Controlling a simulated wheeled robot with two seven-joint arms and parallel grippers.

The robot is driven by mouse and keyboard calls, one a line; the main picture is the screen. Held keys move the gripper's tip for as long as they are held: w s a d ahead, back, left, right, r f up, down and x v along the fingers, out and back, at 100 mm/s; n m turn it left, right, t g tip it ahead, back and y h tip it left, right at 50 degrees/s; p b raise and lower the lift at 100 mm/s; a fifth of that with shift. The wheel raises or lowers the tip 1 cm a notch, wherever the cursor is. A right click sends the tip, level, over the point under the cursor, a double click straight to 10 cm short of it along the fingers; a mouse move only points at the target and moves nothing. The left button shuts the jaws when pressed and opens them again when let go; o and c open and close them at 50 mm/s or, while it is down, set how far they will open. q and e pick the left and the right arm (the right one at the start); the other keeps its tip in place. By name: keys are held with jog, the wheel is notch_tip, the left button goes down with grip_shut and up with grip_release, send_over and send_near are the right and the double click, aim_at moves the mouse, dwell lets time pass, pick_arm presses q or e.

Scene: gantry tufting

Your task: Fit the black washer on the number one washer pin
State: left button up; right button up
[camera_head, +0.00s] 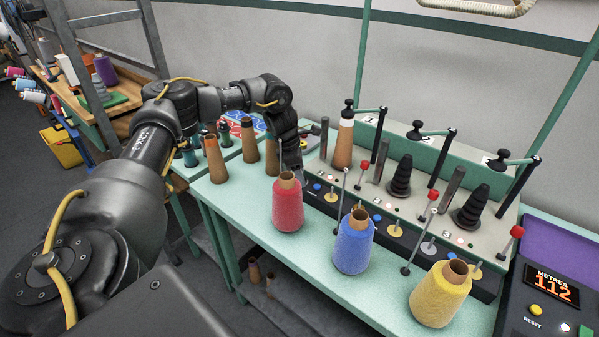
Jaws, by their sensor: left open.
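I cannot make out the black washer for certain, nor which upright is the number one washer pin. My left gripper (292,170) points down at the rack's left end, behind the red spool (288,206). It is open, but its fingertips are largely hidden by the spool, so I cannot see what lies between them. My right gripper is not in view.
A blue spool (354,243) and a yellow spool (440,294) stand along the bench's (315,262) front. Stepped black cones (401,178) fill the other stations. Thin rods, some with red knobs (433,195), stand among them. Brown cones (215,160) stand left. A metre counter (550,292) is at right.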

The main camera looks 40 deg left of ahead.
pick_arm(q)
jog(key=v, duration=0.2)
jog(key=b+v, duration=0.1)
jog(key=v, duration=0.2)
jog(key=shift+w+r, duration=0.15)
jog(key=shift+r, duration=0.2)
jog(key=v, duration=0.5)
jog(key=shift+s+a, duration=0.15)
jog(key=shift+s, duration=0.15)
